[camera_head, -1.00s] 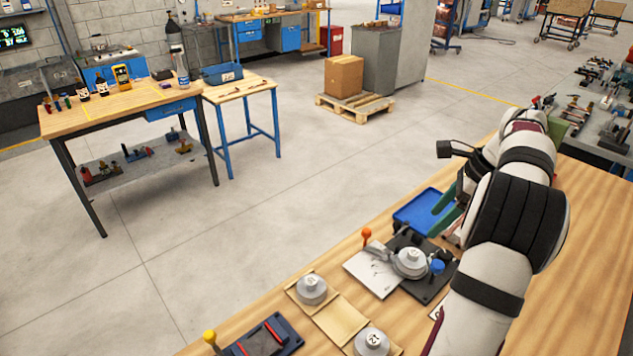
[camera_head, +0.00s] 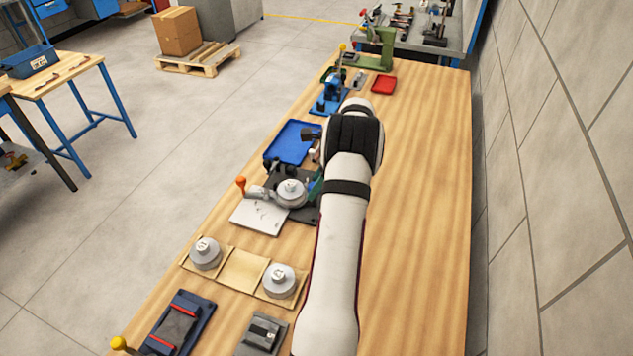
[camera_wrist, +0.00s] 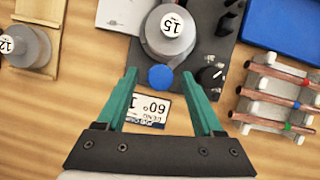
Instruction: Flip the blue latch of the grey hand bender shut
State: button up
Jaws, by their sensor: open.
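The grey hand bender (camera_head: 291,192) stands on a black plate, with an orange-tipped handle (camera_head: 241,184) to its left. In the wrist view its round grey former marked 15 (camera_wrist: 168,32) is at the top. The blue latch knob (camera_wrist: 161,77) is just below the former. My gripper (camera_wrist: 161,73) is open, its two green fingers apart on either side of the knob in the picture. I cannot tell whether the fingertips are level with the knob or above it. In the head view my arm hides the knob and most of the gripper.
A 60° card (camera_wrist: 149,108) lies between the fingers. Copper tubes (camera_wrist: 284,93) rest on a white rack to the right. A blue tray (camera_head: 290,141) lies beyond the bender. Spare formers (camera_head: 279,281) sit nearer. The bench right of my arm is clear.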

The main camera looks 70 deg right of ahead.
grip_shut()
dwell(0.3)
jog(key=shift+n, duration=0.3)
jog(key=n+y, duration=0.1)
jog(key=n, duration=0.2)
jog(key=shift+d+g+y, duration=0.1)
jog(key=shift+g+y, duration=0.2)
jog(key=shift+w+n+y, duration=0.1)
jog(key=shift+n+y, duration=0.4)
jog(key=shift+n, duration=1.2)
jog(key=shift+g, duration=0.3)
grip_release()
